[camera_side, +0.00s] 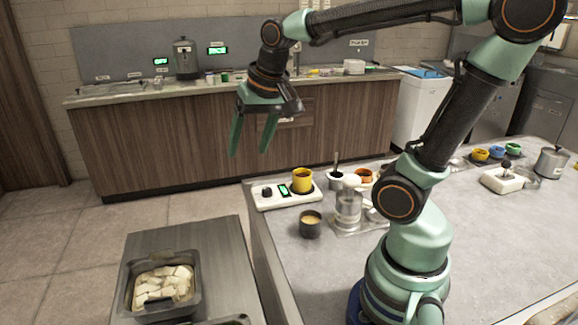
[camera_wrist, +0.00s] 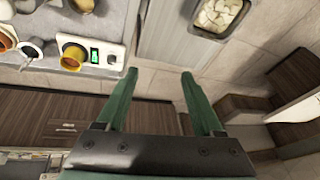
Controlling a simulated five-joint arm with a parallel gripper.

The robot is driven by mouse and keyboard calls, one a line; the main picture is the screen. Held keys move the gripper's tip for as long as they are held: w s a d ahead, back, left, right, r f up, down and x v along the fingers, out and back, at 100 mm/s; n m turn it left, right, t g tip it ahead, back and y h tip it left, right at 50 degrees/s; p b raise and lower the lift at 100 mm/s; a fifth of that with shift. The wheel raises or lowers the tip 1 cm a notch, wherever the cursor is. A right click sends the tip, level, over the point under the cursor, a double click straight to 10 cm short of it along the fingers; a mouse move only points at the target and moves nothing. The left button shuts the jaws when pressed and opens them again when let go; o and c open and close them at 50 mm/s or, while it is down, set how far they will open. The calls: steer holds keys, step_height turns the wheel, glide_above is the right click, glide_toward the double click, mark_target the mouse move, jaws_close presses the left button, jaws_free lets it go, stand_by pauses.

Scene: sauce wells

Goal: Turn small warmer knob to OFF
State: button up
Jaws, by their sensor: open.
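The small warmer (camera_side: 287,197) is a flat white unit at the left end of the counter, with a dark knob (camera_side: 267,191), a green-lit display (camera_side: 284,190) and a yellow cup (camera_side: 302,180) on it. In the wrist view the warmer (camera_wrist: 98,30) is at the upper left, with its knob (camera_wrist: 112,58) near its lower right corner. The setting that the knob points to is too small to read. My gripper (camera_side: 250,155) is open and empty, high in the air above and to the left of the warmer. Its two green fingers (camera_wrist: 158,75) are apart, with nothing between them.
A dark cup (camera_side: 311,225) of pale sauce stands just in front of the warmer. A clear dispenser (camera_side: 348,205) and an orange cup (camera_side: 363,176) stand to its right. A metal side table (camera_side: 220,245) holds a pan (camera_side: 192,306) of white pieces. The air around my gripper is clear.

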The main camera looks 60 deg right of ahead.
steer(key=w+d+f+m+g, duration=0.35)
steer(key=w+d+m, duration=0.35)
steer(key=d+m, duration=0.35)
steer(key=m+g, duration=0.1)
steer(key=m, duration=0.8)
glide_toward(266, 189)
steer(key=shift+y, duration=0.4)
steer(key=f, duration=0.8)
steer(key=shift+s+d+f, duration=0.1)
steer(key=shift+d+f, duration=0.2)
jaws_close()
